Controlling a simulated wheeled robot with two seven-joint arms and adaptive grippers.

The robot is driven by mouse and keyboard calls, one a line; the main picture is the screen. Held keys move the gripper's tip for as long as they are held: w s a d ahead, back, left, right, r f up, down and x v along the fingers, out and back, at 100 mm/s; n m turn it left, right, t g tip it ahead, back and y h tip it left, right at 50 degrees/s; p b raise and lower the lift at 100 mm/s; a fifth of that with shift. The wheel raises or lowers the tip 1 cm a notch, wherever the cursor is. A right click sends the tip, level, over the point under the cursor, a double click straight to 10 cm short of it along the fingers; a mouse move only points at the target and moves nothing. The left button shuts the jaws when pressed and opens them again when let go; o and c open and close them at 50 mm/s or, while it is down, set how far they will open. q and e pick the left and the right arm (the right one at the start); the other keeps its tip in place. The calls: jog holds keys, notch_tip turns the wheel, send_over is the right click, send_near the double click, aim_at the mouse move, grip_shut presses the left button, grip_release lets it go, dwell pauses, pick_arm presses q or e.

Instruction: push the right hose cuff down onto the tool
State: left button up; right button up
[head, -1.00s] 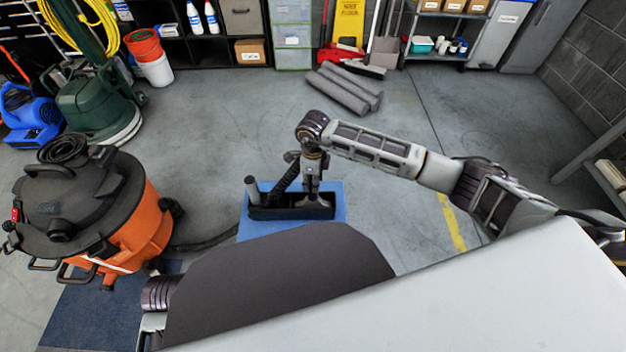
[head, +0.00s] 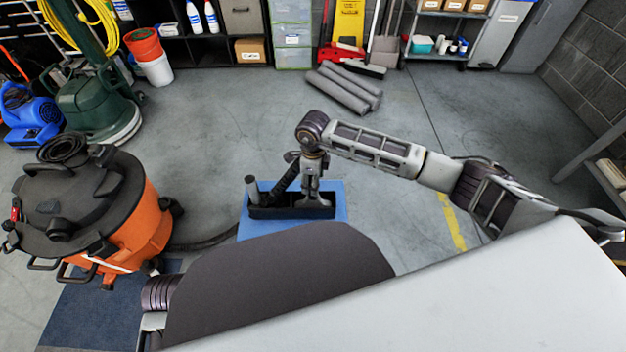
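A black floor tool (head: 268,212) lies in or on a blue stand (head: 342,202) in the middle of the head view. I cannot make out the right hose cuff apart from the gripper. My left gripper is out of view.
An orange and black shop vacuum (head: 140,225) stands at the left, with a dark hose (head: 205,244) running towards the blue stand. Rolled grey mats (head: 345,88) lie on the floor behind. The floor right of the stand is clear.

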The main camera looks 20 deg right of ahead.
dwell(0.3)
jog(key=shift+r, duration=6)
